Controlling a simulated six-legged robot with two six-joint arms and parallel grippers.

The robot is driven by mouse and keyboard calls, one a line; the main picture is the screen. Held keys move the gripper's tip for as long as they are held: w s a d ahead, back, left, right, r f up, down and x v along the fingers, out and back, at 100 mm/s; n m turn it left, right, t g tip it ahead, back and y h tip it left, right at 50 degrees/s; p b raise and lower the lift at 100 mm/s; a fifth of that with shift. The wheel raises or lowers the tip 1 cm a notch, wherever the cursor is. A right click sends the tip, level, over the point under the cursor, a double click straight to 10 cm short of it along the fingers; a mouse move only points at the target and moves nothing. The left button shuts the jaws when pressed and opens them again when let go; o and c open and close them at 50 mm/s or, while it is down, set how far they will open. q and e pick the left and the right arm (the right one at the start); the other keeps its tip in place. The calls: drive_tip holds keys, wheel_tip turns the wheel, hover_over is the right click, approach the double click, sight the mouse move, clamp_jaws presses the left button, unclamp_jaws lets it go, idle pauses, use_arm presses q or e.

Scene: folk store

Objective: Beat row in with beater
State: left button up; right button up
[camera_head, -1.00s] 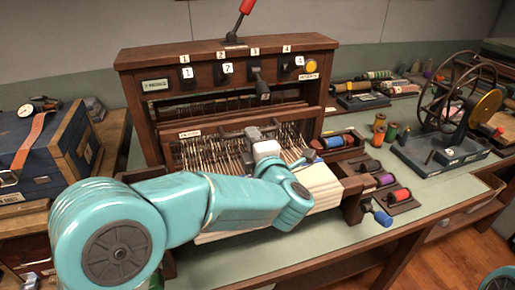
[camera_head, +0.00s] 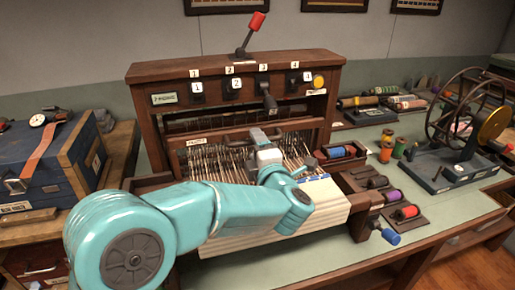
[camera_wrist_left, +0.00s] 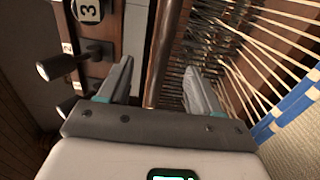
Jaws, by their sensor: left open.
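The beater is a dark wooden bar (camera_head: 228,139) across the front of the loom (camera_head: 150,120), above the pale warp threads (camera_head: 215,160). My left gripper (camera_head: 262,138) is at the middle of this bar. In the left wrist view the open fingers (camera_wrist_left: 157,80) stand on either side of a round brown bar (camera_wrist_left: 163,45), with gaps visible beside it. The pale cloth (camera_head: 260,232) with a blue band (camera_head: 316,179) lies at the loom's front, partly hidden by my left arm. My right gripper is not in view.
A red-tipped lever (camera_head: 250,35) stands on the loom's top. Numbered knobs line its upper beam, and one black lever (camera_head: 268,98) sticks out. A blue-handled crank (camera_head: 388,235) and thread spools sit at right, with a spinning wheel (camera_head: 465,115) beyond. A blue chest (camera_head: 40,165) is at left.

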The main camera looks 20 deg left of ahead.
use_arm(q)
drive_tip(key=b+v, duration=0.3)
drive_tip(key=v, duration=0.5)
idle(0.5)
drive_tip(key=shift+d, duration=0.1)
idle(1.0)
